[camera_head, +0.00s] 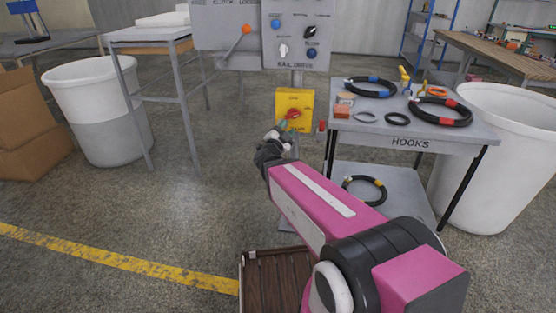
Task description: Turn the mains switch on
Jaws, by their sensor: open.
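The mains switch looks to be the red rotary handle (293,114) on a yellow box (286,99), which is mounted on a post below the grey control panel (290,40). The handle seems tilted, but its exact setting is too small to read. My pink arm reaches forward from the lower right. My gripper (284,127) is open and empty, just in front of and below the red handle. I cannot tell whether a fingertip touches the box.
The hooks table (450,150) with coiled black hoses stands close on the right. White bins stand at left (93,90) and right (500,130). A grey stand (155,41) is left of the panel. A brown wooden crate (268,285) lies below my arm.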

